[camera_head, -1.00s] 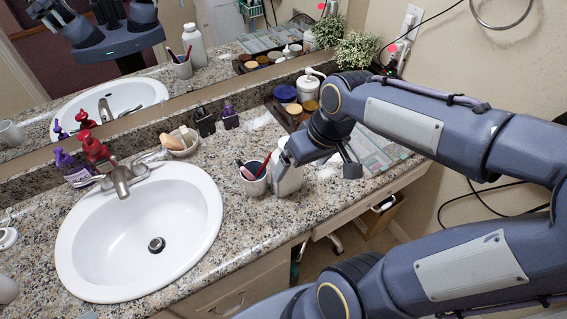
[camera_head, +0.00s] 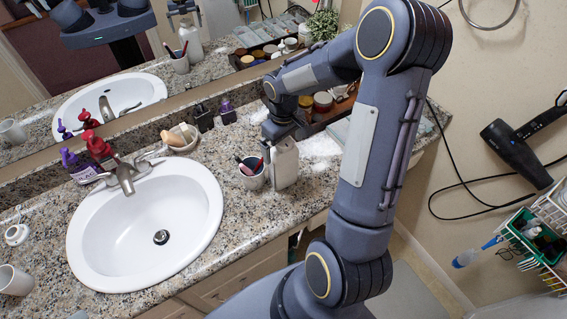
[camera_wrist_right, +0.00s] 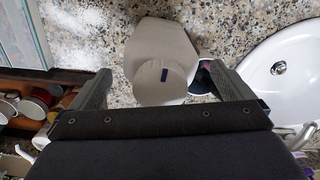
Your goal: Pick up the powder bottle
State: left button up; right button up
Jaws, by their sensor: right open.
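The powder bottle (camera_head: 285,168) is a plain white bottle standing upright on the granite counter, right of the cup. My right gripper (camera_head: 280,138) is at the bottle's top, pointing down, and hides part of it. In the right wrist view, the bottle (camera_wrist_right: 160,50) shows from above between the two spread fingers of the right gripper (camera_wrist_right: 160,85). The fingers look apart from the bottle, with a gap on each side. My left gripper is not in view.
A cup (camera_head: 250,174) with brushes stands close left of the bottle; part of it is near one finger. The sink (camera_head: 90,235) is further left. A brown tray (camera_head: 318,124) with jars lies behind, and a soap dish (camera_head: 180,140) behind left.

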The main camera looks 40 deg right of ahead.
jog(key=shift+f, duration=0.5)
jog(key=c, duration=1.5)
jog(key=shift+r, duration=0.2)
